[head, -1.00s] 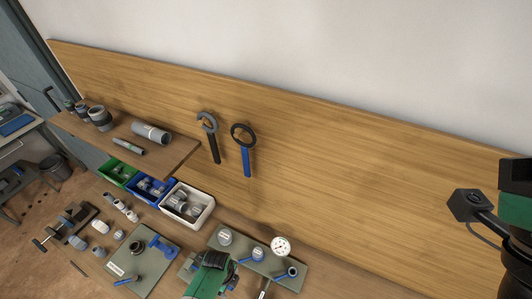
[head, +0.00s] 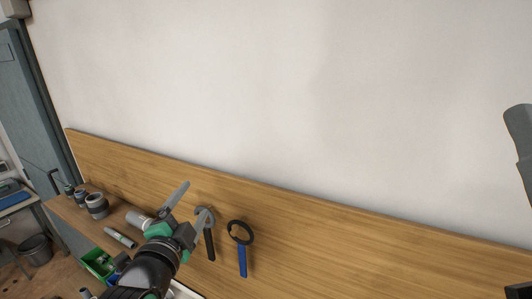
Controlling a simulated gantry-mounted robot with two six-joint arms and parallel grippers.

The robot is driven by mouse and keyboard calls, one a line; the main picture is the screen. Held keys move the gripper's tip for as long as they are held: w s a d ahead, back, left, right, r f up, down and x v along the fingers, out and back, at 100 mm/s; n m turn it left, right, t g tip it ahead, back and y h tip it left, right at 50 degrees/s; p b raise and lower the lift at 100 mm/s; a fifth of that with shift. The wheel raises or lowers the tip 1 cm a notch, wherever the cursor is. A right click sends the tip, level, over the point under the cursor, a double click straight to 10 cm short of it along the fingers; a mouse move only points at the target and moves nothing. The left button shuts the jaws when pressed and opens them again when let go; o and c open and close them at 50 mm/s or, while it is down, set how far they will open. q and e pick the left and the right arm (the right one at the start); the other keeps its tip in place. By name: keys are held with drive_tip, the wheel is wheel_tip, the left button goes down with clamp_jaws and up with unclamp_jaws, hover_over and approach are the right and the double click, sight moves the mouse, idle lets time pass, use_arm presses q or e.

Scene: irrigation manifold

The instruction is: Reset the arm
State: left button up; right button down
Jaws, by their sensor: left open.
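My left gripper (head: 187,205) is raised in front of the wooden back panel, at the lower left of the head view. Its two grey fingers are spread apart with nothing between them. It partly covers the shelf and the black-handled wrench behind it. Part of my other arm shows at the right edge, but its gripper is not in the picture.
A black-handled strap wrench (head: 209,245) and a blue-handled one (head: 242,262) hang on the wooden panel (head: 330,235). Pipe fittings (head: 96,206) stand on the shelf at the left. A green bin (head: 97,262) sits below. The white wall above is clear.

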use_arm(q)
drive_tip(key=s+a+r+n+t, duration=0.2)
drive_tip(key=s+r+n+t, duration=0.7)
drive_tip(key=s+r, duration=1.5)
drive_tip(key=s+n, duration=0.1)
drive_tip(key=n, duration=0.1)
drive_tip(key=shift+r+n+t+h, duration=0.35)
drive_tip(key=shift+n+t+h, duration=0.05)
drive_tip(key=shift+w+n, duration=0.1)
drive_tip(key=shift+n, duration=0.6)
